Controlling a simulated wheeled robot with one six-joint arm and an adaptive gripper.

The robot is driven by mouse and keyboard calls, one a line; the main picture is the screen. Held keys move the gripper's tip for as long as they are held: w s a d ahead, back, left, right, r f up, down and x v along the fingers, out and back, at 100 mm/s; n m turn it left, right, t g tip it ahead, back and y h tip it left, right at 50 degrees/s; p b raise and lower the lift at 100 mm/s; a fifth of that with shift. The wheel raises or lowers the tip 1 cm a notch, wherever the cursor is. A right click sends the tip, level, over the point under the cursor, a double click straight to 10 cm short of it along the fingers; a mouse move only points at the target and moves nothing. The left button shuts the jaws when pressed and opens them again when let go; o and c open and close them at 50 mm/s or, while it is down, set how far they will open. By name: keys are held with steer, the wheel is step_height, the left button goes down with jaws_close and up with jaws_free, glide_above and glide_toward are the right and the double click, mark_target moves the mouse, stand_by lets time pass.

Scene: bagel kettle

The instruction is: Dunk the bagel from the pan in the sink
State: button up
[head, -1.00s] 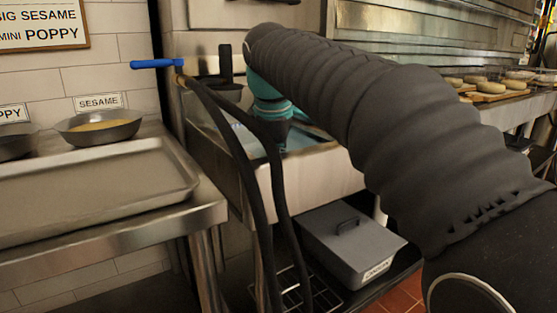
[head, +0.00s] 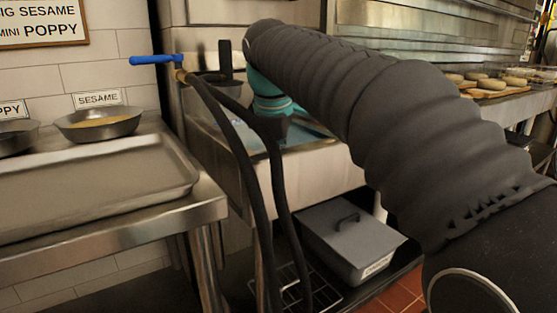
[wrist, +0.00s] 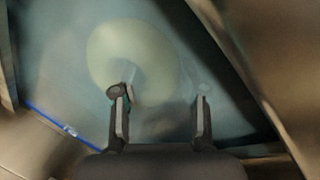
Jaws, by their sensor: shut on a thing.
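The pale round bagel (wrist: 120,45) shows in the wrist view, blurred, in the bluish water of the sink. My gripper (wrist: 160,105) is shut on its near side, with the left finger by the hole and the right finger by the outer edge. Exact contact is hard to see. In the head view the steel sink (head: 315,168) holds blue water; my arm reaches over it and hides most of the basin. The gripper's fingers and the bagel are hidden there.
A steel counter at left bears an empty tray (head: 95,195) and a pan marked sesame (head: 98,128). A dark hose with a blue lever (head: 155,60) hangs before the sink. A grey lidded box (head: 350,240) sits below. Several bagels (head: 490,85) lie on boards at right.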

steer(key=shift+r, duration=0.1)
step_height(320, 180, up, 8)
steer(key=p, duration=0.8)
steer(key=shift+r, duration=2.45)
